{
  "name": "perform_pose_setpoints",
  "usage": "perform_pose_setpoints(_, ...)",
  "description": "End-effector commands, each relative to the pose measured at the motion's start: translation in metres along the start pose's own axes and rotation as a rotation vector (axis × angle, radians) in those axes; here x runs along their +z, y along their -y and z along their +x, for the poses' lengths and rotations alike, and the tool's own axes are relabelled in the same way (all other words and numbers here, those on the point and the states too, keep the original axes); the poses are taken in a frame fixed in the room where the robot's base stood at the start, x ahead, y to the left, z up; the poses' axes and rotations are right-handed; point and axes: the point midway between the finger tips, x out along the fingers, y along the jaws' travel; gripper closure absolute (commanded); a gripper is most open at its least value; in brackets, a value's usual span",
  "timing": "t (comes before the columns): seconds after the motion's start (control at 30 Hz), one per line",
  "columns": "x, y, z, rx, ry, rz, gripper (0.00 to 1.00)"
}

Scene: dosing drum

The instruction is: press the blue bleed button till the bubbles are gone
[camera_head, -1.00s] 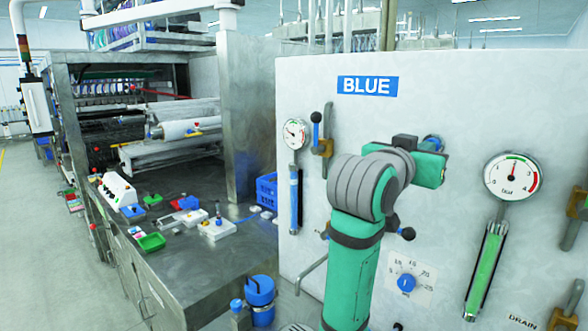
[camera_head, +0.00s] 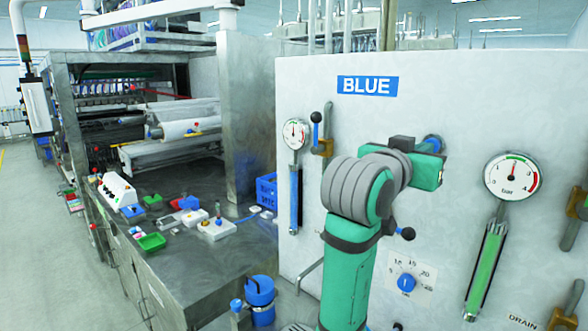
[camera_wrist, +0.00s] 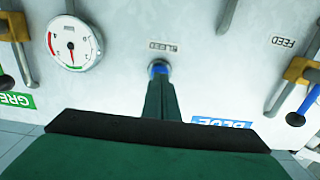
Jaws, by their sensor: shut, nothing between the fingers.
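The blue bleed button (camera_wrist: 158,68) shows in the wrist view, just beyond the tips of my shut gripper (camera_wrist: 158,82), under a small upside-down label. The fingers cover part of it, and they seem to meet it. In the head view the blue button (camera_head: 433,139) shows behind my gripper's green body, on the white panel marked BLUE. The tips are hidden there. The blue sight tube (camera_head: 294,200) stands at the panel's left under a small round gauge (camera_head: 295,133), its needle pointing about upward. I cannot make out bubbles in the tube at this size.
A lever valve (camera_head: 322,130) sits left of my arm. A blue dial (camera_head: 406,283) is below it, and a large gauge (camera_head: 511,176) with a green tube (camera_head: 485,270) is at right. A metal bench (camera_head: 200,265) with small parts stands left.

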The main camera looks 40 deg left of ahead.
Motion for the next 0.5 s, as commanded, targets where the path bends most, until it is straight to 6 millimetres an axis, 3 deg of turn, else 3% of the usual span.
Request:
perform_pose_setpoints(0.23, 0.0, 0.0, -0.004, 0.0, -0.001, 0.0, 1.0)
perform_pose_setpoints(0.5, -0.001, -0.001, -0.03, 0.001, -0.002, 0.001, 1.0)
